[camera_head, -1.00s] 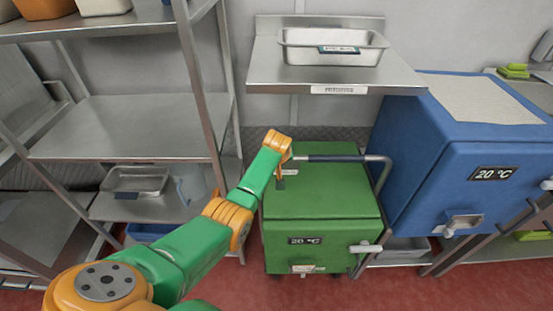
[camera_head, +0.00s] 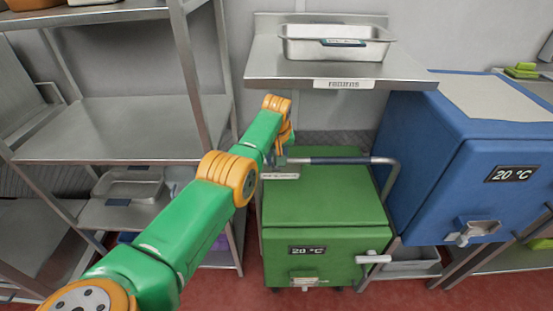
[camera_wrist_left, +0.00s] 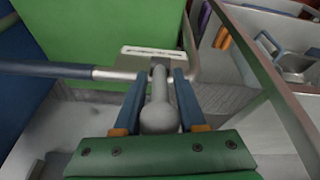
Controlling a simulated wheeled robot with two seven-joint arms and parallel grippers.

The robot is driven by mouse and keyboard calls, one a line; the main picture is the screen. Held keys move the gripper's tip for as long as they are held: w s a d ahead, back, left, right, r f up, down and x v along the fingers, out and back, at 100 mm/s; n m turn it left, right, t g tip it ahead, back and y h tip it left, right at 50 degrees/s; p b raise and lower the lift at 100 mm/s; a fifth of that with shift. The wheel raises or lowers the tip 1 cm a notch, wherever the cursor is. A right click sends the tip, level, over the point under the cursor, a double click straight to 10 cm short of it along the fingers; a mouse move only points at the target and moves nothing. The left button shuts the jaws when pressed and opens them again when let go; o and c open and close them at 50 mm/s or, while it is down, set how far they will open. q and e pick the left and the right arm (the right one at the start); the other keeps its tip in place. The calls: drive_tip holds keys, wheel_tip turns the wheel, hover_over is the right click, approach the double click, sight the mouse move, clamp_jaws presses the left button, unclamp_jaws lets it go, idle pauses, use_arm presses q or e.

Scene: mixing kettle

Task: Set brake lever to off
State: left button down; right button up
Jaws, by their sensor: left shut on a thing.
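The brake lever (camera_wrist_left: 160,112) shows in the left wrist view as a grey rod with a rounded end, lying between the two fingers of my left gripper (camera_wrist_left: 161,80). The gripper is shut on it. A pale label plate (camera_wrist_left: 152,52) lies just beyond the fingertips. In the head view, my left gripper (camera_head: 280,158) is at the back left corner of the green trolley cabinet (camera_head: 325,205), by the left end of its push handle (camera_head: 340,160). The arm largely hides the lever there. My right gripper is not in view.
A metal rack (camera_head: 130,125) stands to the left. A wall shelf (camera_head: 330,72) with a steel pan (camera_head: 335,47) hangs above the trolley. A blue cabinet (camera_head: 455,160) stands close on the right. Red floor shows in front.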

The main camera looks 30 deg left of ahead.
use_arm(q)
drive_tip(key=c, duration=0.8)
unclamp_jaws()
drive_tip(key=shift+o, duration=0.2)
drive_tip(key=shift+r+p, duration=0.45)
drive_tip(key=shift+r, duration=0.1)
drive_tip(key=shift+v, duration=3)
drive_tip(key=shift+s+d+f, duration=0.1)
